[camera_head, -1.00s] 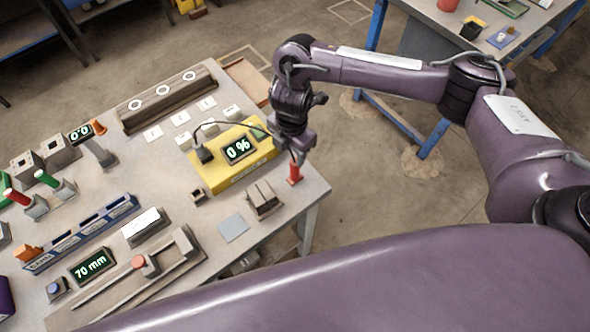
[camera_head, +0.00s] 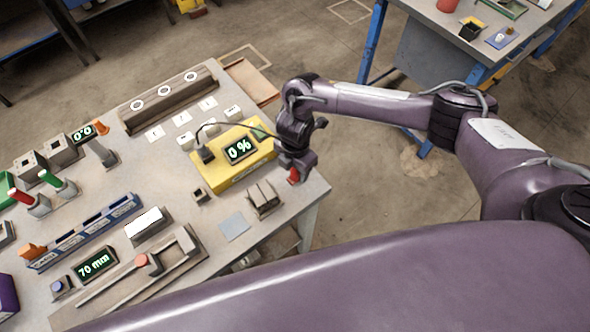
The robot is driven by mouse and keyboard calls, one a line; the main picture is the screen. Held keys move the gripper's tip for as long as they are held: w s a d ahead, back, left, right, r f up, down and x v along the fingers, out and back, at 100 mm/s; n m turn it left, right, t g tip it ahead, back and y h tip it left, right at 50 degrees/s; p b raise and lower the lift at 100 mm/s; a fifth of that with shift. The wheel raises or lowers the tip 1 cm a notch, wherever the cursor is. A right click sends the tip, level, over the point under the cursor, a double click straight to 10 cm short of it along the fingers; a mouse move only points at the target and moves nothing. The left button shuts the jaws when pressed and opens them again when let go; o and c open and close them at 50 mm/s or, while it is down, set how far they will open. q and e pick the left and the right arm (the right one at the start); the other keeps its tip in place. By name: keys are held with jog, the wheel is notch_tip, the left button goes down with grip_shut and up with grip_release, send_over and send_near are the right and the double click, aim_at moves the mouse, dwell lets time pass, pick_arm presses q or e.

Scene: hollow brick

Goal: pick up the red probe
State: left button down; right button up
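The red probe (camera_head: 294,175) stands near the right edge of the grey workbench, to the right of the yellow meter box (camera_head: 232,178). Only a short red part of it shows; its upper part is hidden behind my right gripper (camera_head: 294,168). My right gripper points down over the probe, with its fingers around or just in front of its top. I cannot tell whether the fingers are open or shut, or whether they touch it. The box display (camera_head: 239,149) reads 0 %. My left gripper is not in view.
A slotted grey block (camera_head: 263,199) stands in front of the probe, and a flat blue-grey pad (camera_head: 235,227) lies nearby. A dark cable runs over the yellow box. The bench edge lies just right of the probe, with open floor beyond.

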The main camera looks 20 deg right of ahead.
jog(key=c, duration=1)
jog(key=shift+r, duration=0.1)
jog(key=shift+c, duration=0.2)
notch_tip(320, 180, up, 5)
jog(key=shift+w+r+b, duration=0.1)
jog(key=shift+w+b, duration=0.05)
jog(key=shift+b, duration=0.25)
notch_tip(320, 180, up, 15)
jog(key=p, duration=0.2)
jog(key=shift+f, duration=0.2)
